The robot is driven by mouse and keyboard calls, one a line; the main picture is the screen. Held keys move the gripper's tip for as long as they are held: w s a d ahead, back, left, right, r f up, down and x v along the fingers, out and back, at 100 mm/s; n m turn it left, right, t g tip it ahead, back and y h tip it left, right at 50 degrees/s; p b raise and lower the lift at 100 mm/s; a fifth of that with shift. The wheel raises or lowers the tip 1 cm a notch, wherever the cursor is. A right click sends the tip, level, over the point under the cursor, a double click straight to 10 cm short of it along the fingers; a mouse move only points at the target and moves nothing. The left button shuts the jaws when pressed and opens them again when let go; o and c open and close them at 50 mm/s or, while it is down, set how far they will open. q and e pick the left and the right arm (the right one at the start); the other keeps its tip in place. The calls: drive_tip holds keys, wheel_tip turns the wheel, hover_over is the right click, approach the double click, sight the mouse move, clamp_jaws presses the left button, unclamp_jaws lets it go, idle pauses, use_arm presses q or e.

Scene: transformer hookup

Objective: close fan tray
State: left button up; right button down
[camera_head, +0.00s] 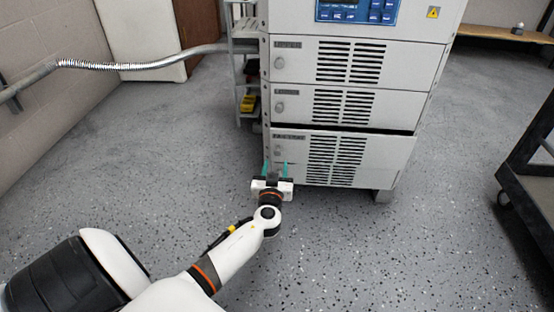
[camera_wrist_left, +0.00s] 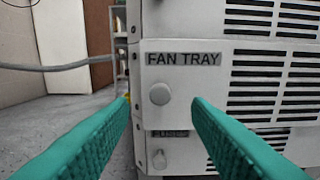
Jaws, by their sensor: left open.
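The fan tray (camera_head: 378,155) is the lowest large front panel of the grey cabinet in the head view. A dark gap shows along its top edge, and it stands out a little from the panels above. In the wrist view its face (camera_wrist_left: 205,78) carries the label FAN TRAY and a round grey knob (camera_wrist_left: 159,94). My left gripper (camera_head: 275,168) is in front of the tray's left part. Its teal fingers are open, and in the wrist view the knob appears between them. Contact cannot be told. My right gripper is not in view.
The cabinet (camera_head: 350,62) has vented panels above the tray and a blue control panel (camera_head: 356,11). A FUSES label (camera_wrist_left: 170,133) shows below the tray. A shelf rack (camera_head: 245,75) stands close at left, a dark cart (camera_head: 530,175) at right. The floor in front is clear.

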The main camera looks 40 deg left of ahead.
sight(278, 153)
use_arm(q)
drive_tip(key=b+x, duration=0.1)
drive_tip(key=x, duration=0.4)
drive_tip(key=shift+w, duration=0.15)
drive_tip(key=shift+a, duration=0.1)
clamp_jaws()
